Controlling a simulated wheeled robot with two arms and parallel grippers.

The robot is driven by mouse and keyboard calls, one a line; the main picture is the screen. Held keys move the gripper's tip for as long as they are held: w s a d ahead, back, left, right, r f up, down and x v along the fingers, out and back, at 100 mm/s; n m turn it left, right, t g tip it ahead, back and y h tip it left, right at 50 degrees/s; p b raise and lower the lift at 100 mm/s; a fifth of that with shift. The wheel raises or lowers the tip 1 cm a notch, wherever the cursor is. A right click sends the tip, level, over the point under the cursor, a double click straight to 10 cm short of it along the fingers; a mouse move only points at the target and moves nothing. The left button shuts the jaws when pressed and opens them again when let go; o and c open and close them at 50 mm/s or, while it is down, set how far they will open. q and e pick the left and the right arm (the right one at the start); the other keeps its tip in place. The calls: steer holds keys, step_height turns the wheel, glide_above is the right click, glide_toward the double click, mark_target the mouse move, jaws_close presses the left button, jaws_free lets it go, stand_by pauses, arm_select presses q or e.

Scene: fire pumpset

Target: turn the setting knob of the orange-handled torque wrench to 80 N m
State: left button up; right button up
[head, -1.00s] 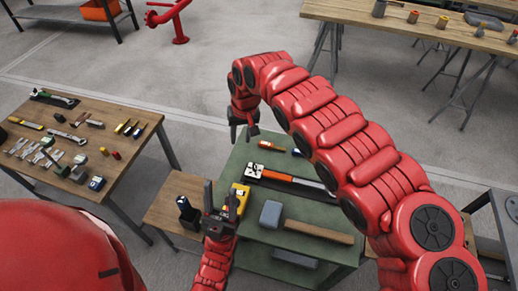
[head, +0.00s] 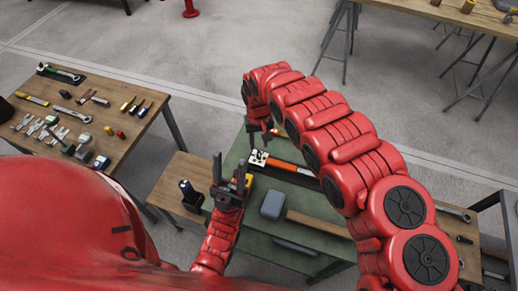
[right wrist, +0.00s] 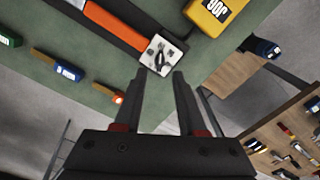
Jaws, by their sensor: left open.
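The orange handle (head: 290,167) of the torque wrench lies on the green table, beside a white plate (head: 258,157) with a dark tool picture. Both also show in the right wrist view, the handle (right wrist: 112,27) at upper left and the plate (right wrist: 161,54) ahead of my fingertips. I cannot make out the setting knob or its scale. My right gripper (right wrist: 159,75) is open and empty, its fingers apart just short of the plate; in the head view my right arm partly covers the wrench. My left gripper (head: 231,172) is open and empty left of the plate.
A yellow device (right wrist: 213,12) lies near the plate. A grey-blue box (head: 272,205) and a wooden bar (head: 318,224) lie on the green table (head: 238,150). A dark bottle-like item (head: 190,193) stands on a wooden surface at left. A tool-covered table (head: 120,92) stands farther left.

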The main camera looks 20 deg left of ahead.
mark_target(259, 153)
step_height(259, 153, down, 4)
steer(key=shift+a, duration=0.15)
steer(key=shift+w+f, duration=0.15)
steer(key=shift+f, duration=0.75)
jaws_close()
